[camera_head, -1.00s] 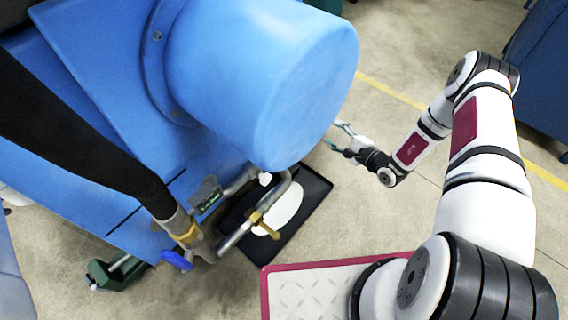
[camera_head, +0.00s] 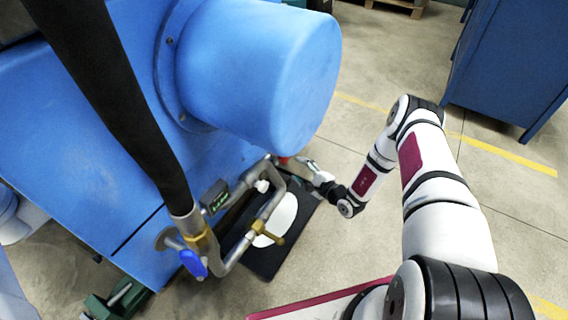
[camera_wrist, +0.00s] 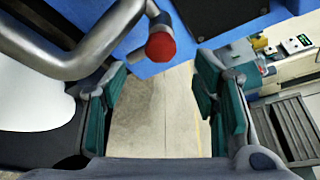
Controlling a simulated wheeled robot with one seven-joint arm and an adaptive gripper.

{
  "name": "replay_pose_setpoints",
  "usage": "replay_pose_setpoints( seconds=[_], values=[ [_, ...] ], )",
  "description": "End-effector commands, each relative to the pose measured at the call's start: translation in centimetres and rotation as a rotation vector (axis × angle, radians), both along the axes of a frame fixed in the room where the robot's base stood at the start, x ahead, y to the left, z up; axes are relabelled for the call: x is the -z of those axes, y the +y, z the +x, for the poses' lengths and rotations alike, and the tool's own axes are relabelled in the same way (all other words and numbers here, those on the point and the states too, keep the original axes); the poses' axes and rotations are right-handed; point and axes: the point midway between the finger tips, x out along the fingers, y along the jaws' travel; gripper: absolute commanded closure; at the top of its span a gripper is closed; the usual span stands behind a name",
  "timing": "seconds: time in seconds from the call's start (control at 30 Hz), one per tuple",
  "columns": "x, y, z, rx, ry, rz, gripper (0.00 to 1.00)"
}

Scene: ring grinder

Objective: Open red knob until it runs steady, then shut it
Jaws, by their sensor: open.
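The red knob (camera_wrist: 160,46) is a small round cap on a short stem, at the upper middle of the wrist view. In the head view a bit of the red knob (camera_head: 283,160) shows under the blue drum, by the top of the bent pipe. My gripper (camera_wrist: 162,105) is open, its teal-padded fingers apart and empty, with pale floor between them. The knob shows above the gap between the fingers, not gripped. In the head view my gripper (camera_head: 298,165) is beside the knob, its fingertips partly hard to make out.
A grey bent pipe (camera_head: 247,236) with a brass fitting and a blue handle (camera_head: 193,263) stands close by, near a small green-lit display (camera_head: 214,197). A black tray (camera_head: 262,262) holding a white patch lies below. The blue drum (camera_head: 265,70) overhangs.

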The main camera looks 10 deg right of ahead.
Motion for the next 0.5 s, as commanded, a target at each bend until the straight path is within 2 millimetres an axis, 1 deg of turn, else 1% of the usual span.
replay_pose_setpoints(
  seconds=[0.03, 0.1, 0.3, 0.5],
  values=[
    [0.4, 0.5, 1.0, -0.002, -0.005, -0.002, 0.46],
    [0.7, 1.1, 2.2, -0.003, -0.004, -0.002, 0.46],
    [1.5, 2.7, 5.4, -0.002, -0.003, 0.000, 0.46],
    [1.9, 3.7, 7.4, -0.002, -0.002, -0.001, 0.46]
  ],
)
